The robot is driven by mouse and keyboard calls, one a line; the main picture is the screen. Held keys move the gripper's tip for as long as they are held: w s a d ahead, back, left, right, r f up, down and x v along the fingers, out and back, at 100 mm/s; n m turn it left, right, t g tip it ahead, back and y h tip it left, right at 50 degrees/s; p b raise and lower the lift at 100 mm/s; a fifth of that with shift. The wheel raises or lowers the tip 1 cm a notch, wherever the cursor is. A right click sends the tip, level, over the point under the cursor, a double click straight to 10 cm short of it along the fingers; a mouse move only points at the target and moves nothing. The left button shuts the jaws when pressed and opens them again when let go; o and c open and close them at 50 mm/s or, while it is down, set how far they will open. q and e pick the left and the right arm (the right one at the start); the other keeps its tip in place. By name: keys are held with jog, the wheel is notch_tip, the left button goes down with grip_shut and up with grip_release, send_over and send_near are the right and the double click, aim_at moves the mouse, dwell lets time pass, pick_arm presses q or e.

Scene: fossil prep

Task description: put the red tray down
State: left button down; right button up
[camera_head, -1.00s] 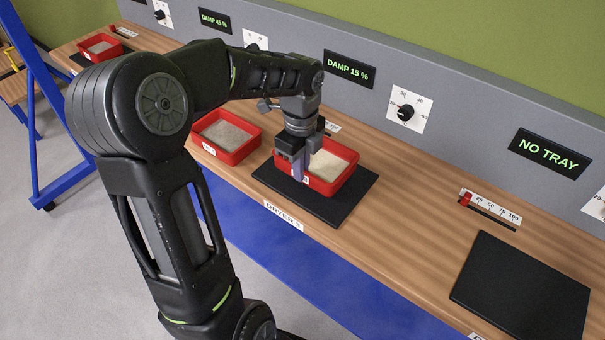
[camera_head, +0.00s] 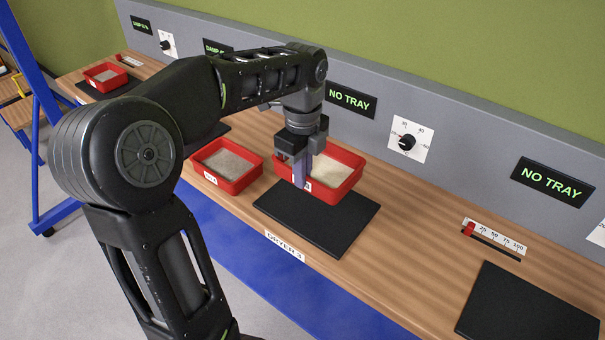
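The red tray (camera_head: 338,190) holds pale sand and hangs from my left gripper (camera_head: 302,172), which is shut on its near wall. The tray is raised above the black pad (camera_head: 315,224) of dryer 3, and more of the pad shows in front of it. The gripper and wrist hide the tray's left part. The display (camera_head: 350,100) behind it reads NO TRAY. My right gripper is not in view.
A second red tray (camera_head: 240,183) with grey-brown sand stands on the wood just left of the pad. Another red tray (camera_head: 108,86) is at the far left. A bare black pad (camera_head: 525,308) lies at the right, near a slider scale (camera_head: 495,237). The grey panel (camera_head: 450,120) rises behind.

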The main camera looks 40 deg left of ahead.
pick_arm(q)
jog(key=shift+w+d+f+n, duration=0.15)
jog(key=shift+w+d+n, duration=0.25)
jog(key=shift+n, duration=0.1)
jog(key=w+d+f+n, duration=0.2)
jog(key=w+d+n, duration=0.2)
jog(key=d+n, duration=0.4)
jog(key=w+d+f+n, duration=0.3)
jog(key=w+d+n, duration=0.2)
jog(key=d+n, duration=0.3)
jog(key=shift+w+d+n, duration=0.15)
jog(key=shift+w+n, duration=0.1)
jog(key=shift+n, duration=0.15)
jog(key=shift+f, duration=0.1)
